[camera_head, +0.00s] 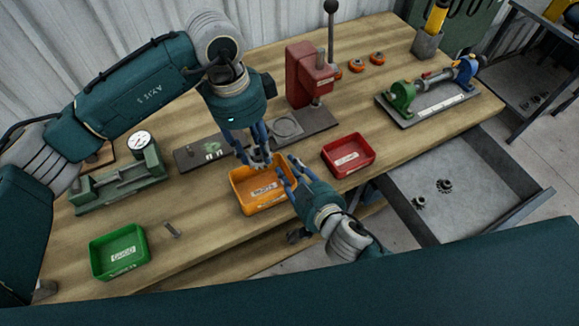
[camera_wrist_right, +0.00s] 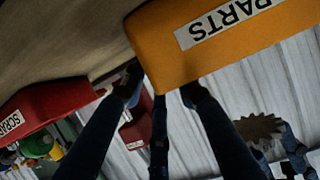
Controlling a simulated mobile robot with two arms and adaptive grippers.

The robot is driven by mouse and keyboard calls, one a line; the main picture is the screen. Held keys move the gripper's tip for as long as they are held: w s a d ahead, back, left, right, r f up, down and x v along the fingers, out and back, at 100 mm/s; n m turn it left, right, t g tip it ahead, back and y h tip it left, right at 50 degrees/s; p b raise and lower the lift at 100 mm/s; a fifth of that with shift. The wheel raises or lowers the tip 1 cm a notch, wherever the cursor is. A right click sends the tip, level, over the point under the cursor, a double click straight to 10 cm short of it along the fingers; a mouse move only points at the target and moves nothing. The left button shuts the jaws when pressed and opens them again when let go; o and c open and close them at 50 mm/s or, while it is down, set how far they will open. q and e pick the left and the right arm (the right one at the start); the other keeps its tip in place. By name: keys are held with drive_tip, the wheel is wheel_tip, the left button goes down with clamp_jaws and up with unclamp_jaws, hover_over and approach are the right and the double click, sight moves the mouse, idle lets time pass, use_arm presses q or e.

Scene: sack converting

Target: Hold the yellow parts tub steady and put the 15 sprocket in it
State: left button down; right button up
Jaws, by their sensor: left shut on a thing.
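The yellow parts tub (camera_head: 264,208) stands on the workbench with its label facing front. It also shows upside down at the top of the right wrist view (camera_wrist_right: 165,45). My left gripper (camera_head: 258,163) is over the tub's back part, shut on a dark toothed sprocket. That sprocket (camera_wrist_right: 258,130) shows clearly only in the right wrist view; its number is not readable. My right gripper (camera_head: 288,172) is at the tub's right side. Its fingers are spread on either side of the tub's corner (camera_wrist_right: 163,90); I cannot tell whether they touch it.
A red scrap tub (camera_head: 348,167) stands just right of the parts tub. A green tub (camera_head: 119,272) is at front left. A red press (camera_head: 306,88) stands behind. An open drawer (camera_head: 480,225) at right holds sprockets (camera_head: 444,185). Bench between the green and yellow tubs is mostly clear.

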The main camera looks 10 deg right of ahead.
drive_tip(key=shift+w+a+f, duration=0.15)
drive_tip(key=shift+w+f, duration=0.05)
drive_tip(key=shift+w, duration=0.4)
clamp_jaws()
use_arm(q)
approach(265, 190)
drive_tip(key=f, duration=0.5)
drive_tip(key=shift+d+f, duration=0.25)
drive_tip(key=shift+d, duration=0.05)
